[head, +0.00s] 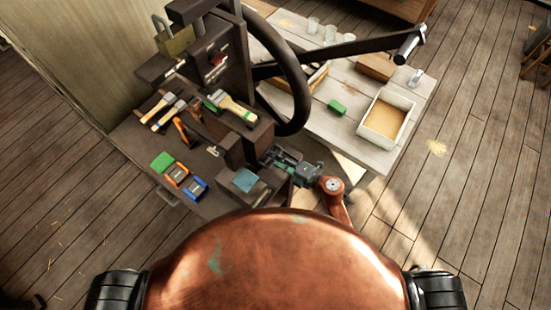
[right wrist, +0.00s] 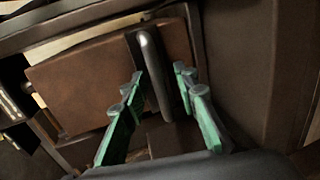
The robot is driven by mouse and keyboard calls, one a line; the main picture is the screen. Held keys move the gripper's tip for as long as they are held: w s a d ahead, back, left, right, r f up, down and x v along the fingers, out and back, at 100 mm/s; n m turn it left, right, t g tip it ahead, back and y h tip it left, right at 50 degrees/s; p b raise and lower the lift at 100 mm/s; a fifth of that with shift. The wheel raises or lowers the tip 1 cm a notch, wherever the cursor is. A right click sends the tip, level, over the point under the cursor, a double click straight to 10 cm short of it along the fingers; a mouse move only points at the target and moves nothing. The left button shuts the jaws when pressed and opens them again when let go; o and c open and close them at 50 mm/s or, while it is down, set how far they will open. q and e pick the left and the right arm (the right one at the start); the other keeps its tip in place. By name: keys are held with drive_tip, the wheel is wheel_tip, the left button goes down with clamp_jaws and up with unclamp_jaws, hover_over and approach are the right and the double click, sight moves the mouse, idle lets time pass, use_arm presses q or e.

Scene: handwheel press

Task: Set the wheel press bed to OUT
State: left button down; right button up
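The wheel press (head: 235,60) stands at the upper middle of the head view, with a dark handwheel (head: 300,85) and a long crank arm ending in a metal grip (head: 410,45). My right gripper (head: 280,158) is low at the press front, beside a dark block. In the right wrist view its green fingers (right wrist: 159,75) are open on either side of an upright metal handle (right wrist: 153,75), with visible gaps. The handle stands before a brown block (right wrist: 80,90); I cannot tell whether this is the bed. No OUT mark is readable. My left gripper is not in view.
Brushes (head: 230,105) and small orange and blue tools (head: 195,188) lie on the dark bench. A teal pad (head: 245,180) sits on a dark block left of my gripper. A pale table (head: 345,90) behind holds glasses and a tray (head: 402,105). Open floor lies right.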

clamp_jaws()
idle(0.4)
